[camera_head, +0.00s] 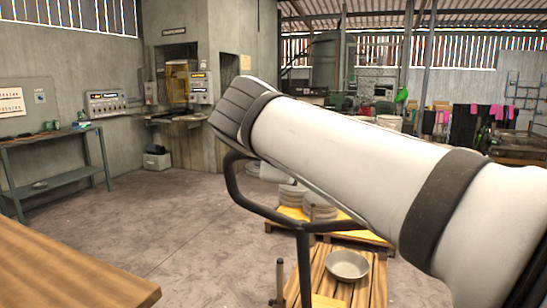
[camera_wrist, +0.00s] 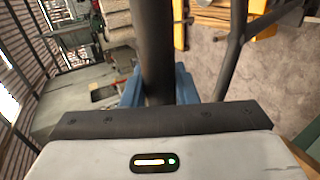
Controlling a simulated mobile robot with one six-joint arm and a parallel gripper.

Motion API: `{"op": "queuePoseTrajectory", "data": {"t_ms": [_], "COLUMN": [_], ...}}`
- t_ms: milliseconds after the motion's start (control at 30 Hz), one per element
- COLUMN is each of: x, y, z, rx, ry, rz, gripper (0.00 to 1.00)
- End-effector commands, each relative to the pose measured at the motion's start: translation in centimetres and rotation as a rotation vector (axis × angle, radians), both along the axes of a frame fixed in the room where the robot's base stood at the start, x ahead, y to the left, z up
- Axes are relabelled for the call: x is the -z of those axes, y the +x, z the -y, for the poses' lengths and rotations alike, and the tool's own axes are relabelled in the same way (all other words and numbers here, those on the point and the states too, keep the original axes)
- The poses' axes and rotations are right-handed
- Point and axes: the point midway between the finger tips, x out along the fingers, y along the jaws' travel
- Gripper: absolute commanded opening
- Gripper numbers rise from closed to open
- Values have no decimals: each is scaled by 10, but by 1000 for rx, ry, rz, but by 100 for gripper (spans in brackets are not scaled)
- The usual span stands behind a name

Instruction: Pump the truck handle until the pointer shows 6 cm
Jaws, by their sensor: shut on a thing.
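The truck handle (camera_head: 232,187) is a dark loop on a dark upright shaft, standing in front of the pallets in the head view. In the wrist view its dark bar (camera_wrist: 156,40) runs between the blue fingers of my gripper (camera_wrist: 158,90), which is shut on it. In the head view my white arm reaches across the handle and covers part of the loop; the gripper is hidden there. A short dark post (camera_head: 280,283) stands left of the shaft; I cannot tell whether it carries the pointer. No pointer reading can be made out.
A wooden pallet (camera_head: 368,285) with a metal bowl (camera_head: 348,265) lies behind the handle. Stacked grey discs (camera_head: 293,194) stand farther back on yellow-edged boards. A wooden tabletop (camera_head: 70,275) fills the lower left. The concrete floor (camera_head: 165,215) between is clear.

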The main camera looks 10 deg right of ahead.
Motion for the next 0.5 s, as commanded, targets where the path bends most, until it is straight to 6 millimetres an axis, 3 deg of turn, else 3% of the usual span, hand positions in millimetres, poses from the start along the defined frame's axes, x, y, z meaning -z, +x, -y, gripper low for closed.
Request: {"op": "queuePoseTrajectory", "data": {"t_ms": [500], "x": [-25], "y": [76], "z": [52], "rx": [4], "ry": [0], "rz": [-2], "gripper": [12]}}
